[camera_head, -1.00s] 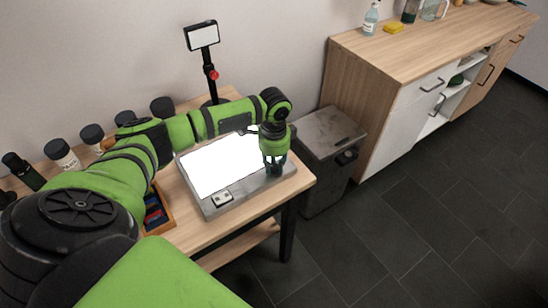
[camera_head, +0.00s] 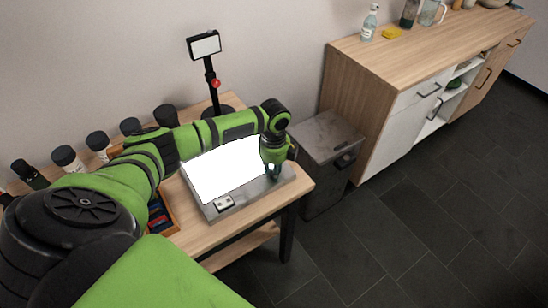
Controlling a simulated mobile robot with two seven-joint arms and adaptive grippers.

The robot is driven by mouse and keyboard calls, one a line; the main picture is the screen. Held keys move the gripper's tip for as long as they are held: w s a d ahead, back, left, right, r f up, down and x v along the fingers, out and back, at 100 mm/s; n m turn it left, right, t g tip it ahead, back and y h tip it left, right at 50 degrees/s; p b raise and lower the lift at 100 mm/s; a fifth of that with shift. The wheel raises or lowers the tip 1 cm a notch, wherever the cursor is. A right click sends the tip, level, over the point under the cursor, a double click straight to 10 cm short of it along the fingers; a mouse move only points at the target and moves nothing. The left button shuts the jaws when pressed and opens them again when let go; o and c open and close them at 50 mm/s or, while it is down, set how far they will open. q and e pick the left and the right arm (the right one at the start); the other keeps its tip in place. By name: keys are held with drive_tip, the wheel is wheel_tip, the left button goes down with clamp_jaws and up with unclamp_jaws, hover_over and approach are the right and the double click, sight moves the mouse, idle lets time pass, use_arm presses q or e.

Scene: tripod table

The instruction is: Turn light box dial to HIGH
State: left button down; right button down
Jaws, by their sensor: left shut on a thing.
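The light box (camera_head: 222,171) lies on the wooden table, a grey slab with a bright white lit panel. A small pale plate with dark marks (camera_head: 224,203) sits on its front left edge. My left gripper (camera_head: 273,172) points down at the right end of the light box's front edge. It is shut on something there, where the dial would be. The dial itself is hidden by the fingers, so its setting cannot be read. My right gripper does not show.
A tray with blue and red items (camera_head: 158,216) is left of the box. A grey bin (camera_head: 326,165) stands right.

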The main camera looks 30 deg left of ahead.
use_arm(q)
drive_tip(key=m, duration=0.6)
drive_tip(key=m+b, duration=0.1)
drive_tip(key=m, duration=0.5)
drive_tip(key=shift+m, duration=0.4)
idle(0.3)
drive_tip(key=c, duration=1)
unclamp_jaws()
wheel_tip(320, 180, up, 12)
